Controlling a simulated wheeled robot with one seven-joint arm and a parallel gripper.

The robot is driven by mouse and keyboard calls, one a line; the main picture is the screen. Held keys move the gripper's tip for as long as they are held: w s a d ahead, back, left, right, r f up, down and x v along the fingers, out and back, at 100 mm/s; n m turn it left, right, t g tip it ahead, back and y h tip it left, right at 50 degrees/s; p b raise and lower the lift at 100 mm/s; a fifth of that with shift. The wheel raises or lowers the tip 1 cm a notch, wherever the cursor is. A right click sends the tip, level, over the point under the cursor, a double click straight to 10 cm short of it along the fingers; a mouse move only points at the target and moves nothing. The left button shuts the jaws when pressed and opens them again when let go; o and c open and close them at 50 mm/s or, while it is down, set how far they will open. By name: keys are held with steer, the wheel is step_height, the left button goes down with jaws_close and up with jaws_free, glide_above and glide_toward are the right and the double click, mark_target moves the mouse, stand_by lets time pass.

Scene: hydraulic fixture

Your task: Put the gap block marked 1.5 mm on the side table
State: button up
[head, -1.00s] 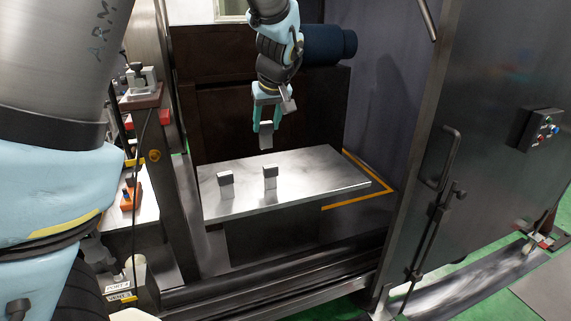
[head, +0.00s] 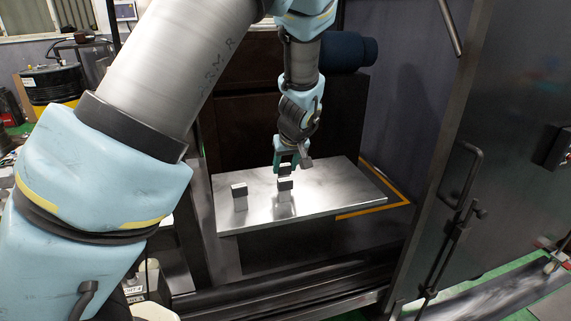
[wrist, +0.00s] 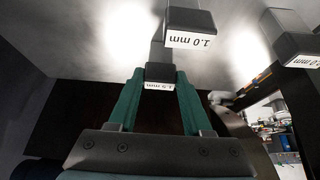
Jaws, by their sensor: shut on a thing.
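My gripper (head: 286,160) is shut on the gap block marked 1.5 mm (wrist: 159,72), which has a dark cap and a white label, upside down in the wrist view. In the head view the held block (head: 285,167) is over the back part of the metal plate (head: 335,195), directly behind another block. Its lower end is hidden there, so I cannot tell whether it touches the plate. The block marked 1.0 mm (wrist: 190,28) stands close to it, also in the head view (head: 285,185). A block apparently marked 2.0 mm (wrist: 300,48) stands farther left in the head view (head: 240,192).
A dark door with a handle (head: 462,180) stands open at the right. A dark upright panel (head: 345,125) rises behind the plate. The plate's right half is clear. My own arm covers much of the left side, and I cannot make out the side table.

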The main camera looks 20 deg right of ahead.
steer(key=shift+f, duration=0.15)
steer(key=o, duration=1.2)
steer(key=d+b+v, duration=0.1)
steer(key=b+v, duration=0.1)
steer(key=v, duration=1)
steer(key=w+a+f+g+y, duration=0.1)
steer(key=a+f, duration=0.1)
steer(key=a, duration=0.7)
steer(key=w+a+f+g, duration=0.1)
steer(key=a+f+g, duration=0.1)
steer(key=a, duration=0.7)
steer(key=shift+g, duration=0.6)
steer(key=shift+s+a+f, duration=0.5)
steer(key=shift+s+a, duration=0.8)
steer(key=shift+a, duration=1.55)
steer(key=shift+s+a+f, duration=0.45)
steer(key=shift+s+a, duration=0.8)
steer(key=shift+a, duration=1.55)
steer(key=shift+s+a+f, duration=0.5)
steer(key=shift+s+a, duration=0.8)
steer(key=shift+a, duration=1.55)
